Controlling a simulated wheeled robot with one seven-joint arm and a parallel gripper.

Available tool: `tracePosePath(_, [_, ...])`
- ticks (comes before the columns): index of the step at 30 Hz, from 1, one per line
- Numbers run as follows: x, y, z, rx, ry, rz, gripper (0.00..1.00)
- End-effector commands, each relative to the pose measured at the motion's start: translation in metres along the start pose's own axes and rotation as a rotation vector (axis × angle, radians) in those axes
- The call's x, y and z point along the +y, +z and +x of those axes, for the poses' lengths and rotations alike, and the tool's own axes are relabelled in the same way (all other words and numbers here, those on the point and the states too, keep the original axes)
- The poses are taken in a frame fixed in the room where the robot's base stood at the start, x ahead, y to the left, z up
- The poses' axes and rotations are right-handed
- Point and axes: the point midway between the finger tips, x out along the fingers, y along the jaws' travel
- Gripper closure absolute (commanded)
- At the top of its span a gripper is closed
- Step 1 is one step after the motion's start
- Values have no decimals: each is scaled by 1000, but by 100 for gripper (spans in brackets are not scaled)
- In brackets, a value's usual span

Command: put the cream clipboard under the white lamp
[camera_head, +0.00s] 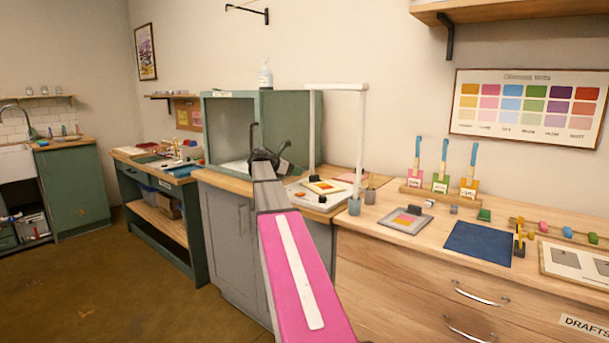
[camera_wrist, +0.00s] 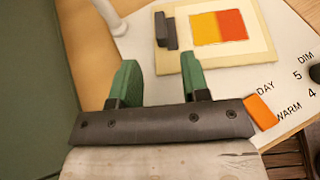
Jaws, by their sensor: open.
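The cream clipboard (camera_head: 325,186) lies on a white panel beneath the white lamp's frame (camera_head: 340,87). In the wrist view the clipboard (camera_wrist: 257,57) shows a yellow-to-red sheet and a dark grey clip (camera_wrist: 165,30). A white post, seemingly the lamp's, stands at the wrist view's top left (camera_wrist: 110,14). My gripper (camera_wrist: 158,62) is open, with green fingertips and nothing held. Its fingers appear on either side of the clipboard's left edge in the picture; the height between them is unclear. In the head view my gripper (camera_head: 272,152) is left of the clipboard.
The white panel (camera_wrist: 292,90) carries printed words, a dark knob and an orange block (camera_wrist: 260,112). A green open cabinet (camera_head: 280,125) stands behind my gripper. A grey tile (camera_head: 406,220), a blue mat (camera_head: 478,243) and brushes in a rack (camera_head: 440,195) occupy the right counter.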

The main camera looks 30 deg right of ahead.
Motion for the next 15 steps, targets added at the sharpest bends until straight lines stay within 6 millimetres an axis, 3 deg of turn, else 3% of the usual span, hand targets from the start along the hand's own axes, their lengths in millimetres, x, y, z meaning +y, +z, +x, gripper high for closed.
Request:
tracePosePath(6, [0,0,-28,0,1,1,58])
tracePosePath(15, [0,0,-35,0,0,0,58])
